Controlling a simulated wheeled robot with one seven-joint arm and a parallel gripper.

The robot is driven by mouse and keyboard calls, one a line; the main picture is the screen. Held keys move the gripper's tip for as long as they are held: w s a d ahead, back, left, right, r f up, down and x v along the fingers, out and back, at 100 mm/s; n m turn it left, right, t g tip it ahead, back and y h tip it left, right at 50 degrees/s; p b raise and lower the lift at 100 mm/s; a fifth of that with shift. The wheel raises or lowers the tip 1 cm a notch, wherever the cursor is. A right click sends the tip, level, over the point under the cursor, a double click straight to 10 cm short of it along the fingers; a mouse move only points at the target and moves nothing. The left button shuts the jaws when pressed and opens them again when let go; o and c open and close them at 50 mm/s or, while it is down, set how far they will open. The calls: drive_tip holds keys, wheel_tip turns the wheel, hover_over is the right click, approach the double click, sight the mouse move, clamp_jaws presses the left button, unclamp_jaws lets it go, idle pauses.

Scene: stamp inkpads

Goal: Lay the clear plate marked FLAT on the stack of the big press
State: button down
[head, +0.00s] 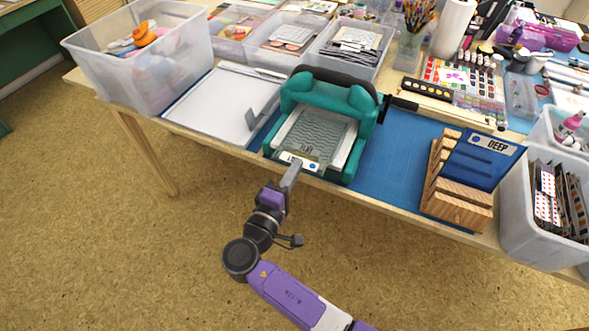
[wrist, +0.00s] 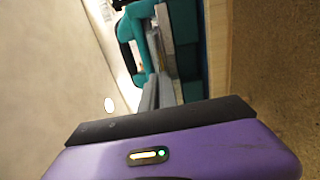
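The big press (head: 361,103) is teal and stands on the blue mat, its front toward me. A clear plate marked FLAT (head: 318,133) lies over the light bed at the press's front, with a patterned surface showing through it. A white label strip (head: 298,161) with a blue dot is at its front edge. My gripper (head: 292,172) is at this front edge, its grey fingers overlapping the strip. I cannot tell whether they hold the plate. In the wrist view, the fingers (wrist: 158,90) point toward the teal press (wrist: 133,30), and the gap between them is unclear.
A wooden rack (head: 458,205) holding a blue plate marked DEEP (head: 483,158) stands right of the press. A white board (head: 215,105) lies to its left. Clear bins (head: 140,60) line the table's back and sides. The blue mat (head: 385,170) is bare between press and rack.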

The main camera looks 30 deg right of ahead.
drive_tip(key=c, duration=1.6)
unclamp_jaws()
drive_tip(key=shift+o, duration=0.2)
drive_tip(key=shift+a, duration=0.1)
drive_tip(key=shift+v, duration=2.4)
drive_tip(key=shift+s, duration=0.1)
